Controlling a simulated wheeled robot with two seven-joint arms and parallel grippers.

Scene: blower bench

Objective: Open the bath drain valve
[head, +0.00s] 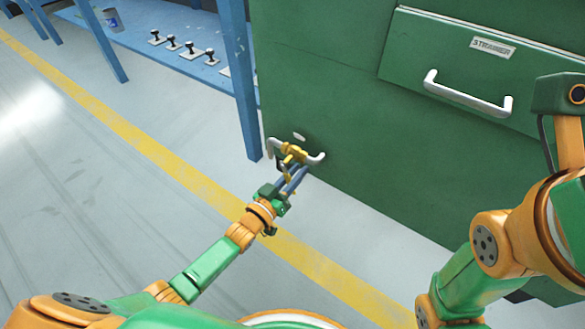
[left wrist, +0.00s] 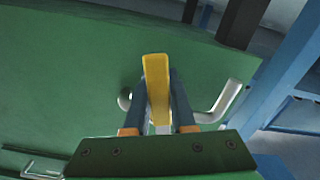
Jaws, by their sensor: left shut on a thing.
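The drain valve has a yellow lever (head: 293,151) on pale metal pipework (head: 317,158), low at the left end of the green cabinet's front. My left gripper (head: 292,172) reaches up to it from the floor side. In the left wrist view, the yellow lever (left wrist: 157,95) stands between the two blue fingers, and my left gripper (left wrist: 158,82) is shut on it. A bent pale pipe (left wrist: 222,104) shows to the right of the fingers. The valve body is partly hidden behind the gripper. My right arm shows at the right, but its gripper is out of view.
The green cabinet (head: 330,95) fills the upper right. Its drawer marked STRAINER (head: 493,48) has a pale handle (head: 466,95). A blue bench (head: 180,45) with several dark-knobbed parts stands at the upper left. The floor (head: 90,170) with a yellow stripe is clear.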

